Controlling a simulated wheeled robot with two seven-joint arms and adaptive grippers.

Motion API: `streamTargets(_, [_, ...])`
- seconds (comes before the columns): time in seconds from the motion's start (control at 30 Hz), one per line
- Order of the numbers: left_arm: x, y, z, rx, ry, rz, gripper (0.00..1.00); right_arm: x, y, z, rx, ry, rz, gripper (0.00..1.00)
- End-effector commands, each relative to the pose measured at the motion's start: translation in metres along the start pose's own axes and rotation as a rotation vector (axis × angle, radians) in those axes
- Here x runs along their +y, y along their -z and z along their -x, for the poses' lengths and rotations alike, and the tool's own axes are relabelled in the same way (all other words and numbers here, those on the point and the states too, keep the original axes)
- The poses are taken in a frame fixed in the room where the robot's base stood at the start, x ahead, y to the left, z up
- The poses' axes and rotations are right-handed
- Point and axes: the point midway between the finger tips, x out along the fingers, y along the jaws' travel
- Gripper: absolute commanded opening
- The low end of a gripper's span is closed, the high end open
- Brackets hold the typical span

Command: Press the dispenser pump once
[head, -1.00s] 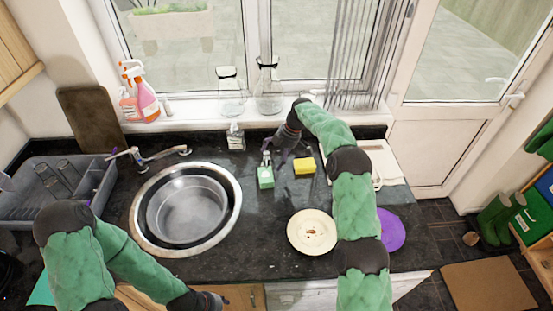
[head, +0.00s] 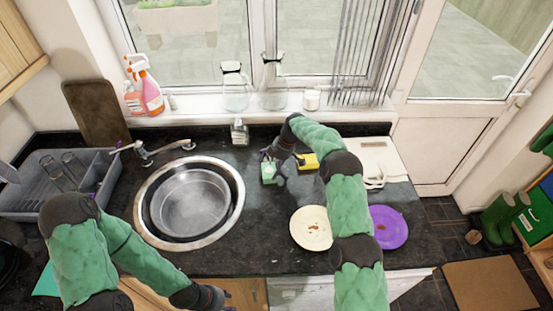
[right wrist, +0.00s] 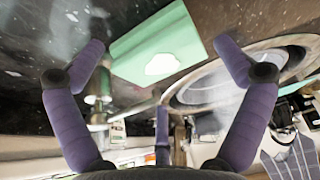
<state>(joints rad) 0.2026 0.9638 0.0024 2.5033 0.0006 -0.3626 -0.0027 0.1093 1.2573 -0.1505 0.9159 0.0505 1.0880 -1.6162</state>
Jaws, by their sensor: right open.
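A yellow sponge (head: 308,161) lies just right of the dispenser. The sink (head: 235,195) is to the left, with a clear bottle (head: 239,132) behind it. A cream plate (head: 311,236) and a purple plate (head: 392,230) lie nearer the front. A dish rack (head: 25,200) stands far left.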

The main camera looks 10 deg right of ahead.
Motion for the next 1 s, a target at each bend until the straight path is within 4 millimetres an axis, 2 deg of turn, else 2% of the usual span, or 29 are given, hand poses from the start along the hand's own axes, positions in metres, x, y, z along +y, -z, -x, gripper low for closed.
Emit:
streamTargets(0.2, [0.000,0.000,0.001,0.000,0.000,0.000,0.40,0.000,0.000,-0.020,0.000,0.001,0.000,1.00])
streamTargets(0.57, [0.000,0.000,0.001,0.000,0.000,0.000,0.40,0.000,0.000,-0.023,0.000,0.000,0.000,1.00])
streamTargets(0.6, [0.000,0.000,0.001,0.000,0.000,0.000,0.40,0.000,0.000,-0.023,0.000,0.000,0.000,0.97])
streamTargets(0.8, [0.000,0.000,0.001,0.000,0.000,0.000,0.40,0.000,0.000,-0.023,0.000,0.000,0.000,0.44])
streamTargets(1.0, [0.000,0.000,0.001,0.000,0.000,0.000,0.40,0.000,0.000,-0.024,0.000,0.001,0.000,0.43])
